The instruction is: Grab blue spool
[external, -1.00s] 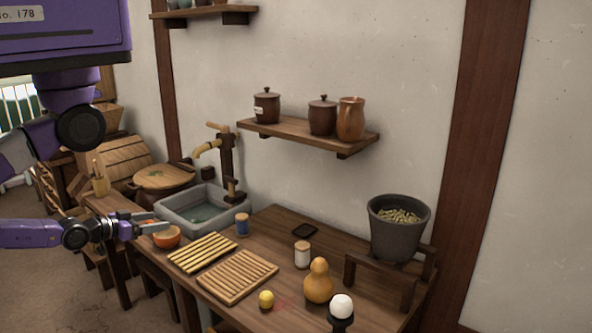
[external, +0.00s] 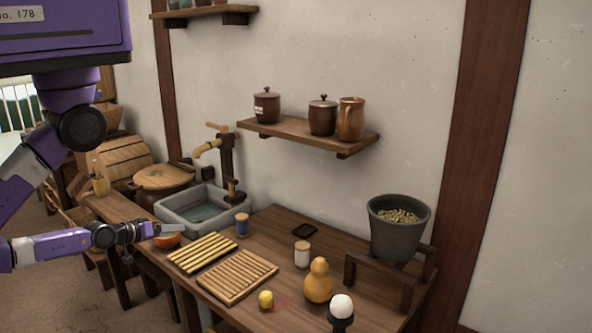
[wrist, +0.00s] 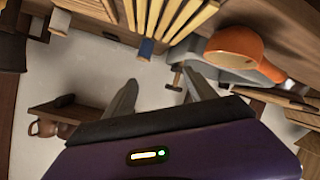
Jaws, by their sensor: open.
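The blue spool (external: 242,226), with a pale wooden end, stands upright on the wooden table beside the stone basin. It also shows in the wrist view (wrist: 146,48), above the space between my fingers. My gripper (external: 179,229) is to the left of the spool in the external view, apart from it, over the orange bowl. In the wrist view my two fingers (wrist: 163,91) are spread with nothing between them.
The orange bowl (external: 168,241) is partly hidden by my gripper. Slatted wooden racks (external: 237,277) lie in front of the spool, and the stone basin (external: 222,218) with a tap is behind-left.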

